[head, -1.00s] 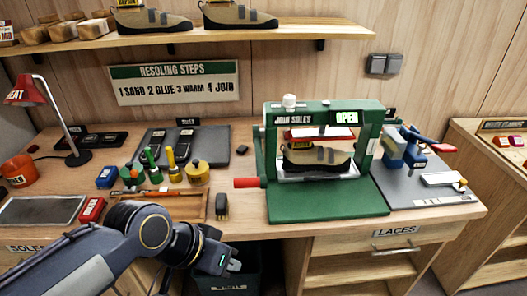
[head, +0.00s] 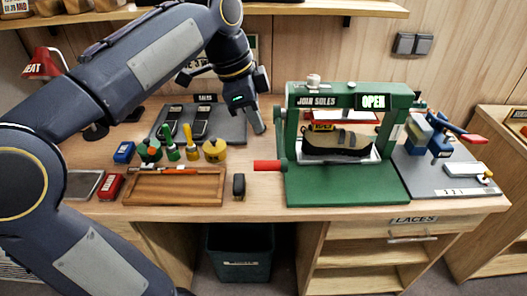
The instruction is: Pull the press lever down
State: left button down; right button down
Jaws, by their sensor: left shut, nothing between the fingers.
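The green press (head: 347,190) stands at the right on the bench, with a "JOIN SOLES" label and a lit "OPEN" sign (head: 373,101). A tan and black shoe (head: 335,141) sits inside its frame. The lever's red handle (head: 267,165) sticks out to the left from the press's left side, low near the base. My left gripper (head: 258,126) is shut and empty, pointing down above and slightly left of the red handle in the picture, apart from it. My right gripper is not in view.
A wooden tray (head: 172,201), a small black brush-like item (head: 239,185) and several glue pots and bottles (head: 215,150) lie left of the press. A grey mat with tools (head: 440,165) is at its right. A bin (head: 240,252) stands below the bench.

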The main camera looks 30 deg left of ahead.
aim_at(264, 165)
pick_arm(q)
jog(key=x, duration=0.6)
jog(key=a+x, duration=0.1)
jog(key=x, duration=0.2)
jog(key=shift+f, duration=0.5)
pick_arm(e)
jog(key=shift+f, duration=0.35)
pick_arm(q)
jog(key=shift+s, duration=0.1)
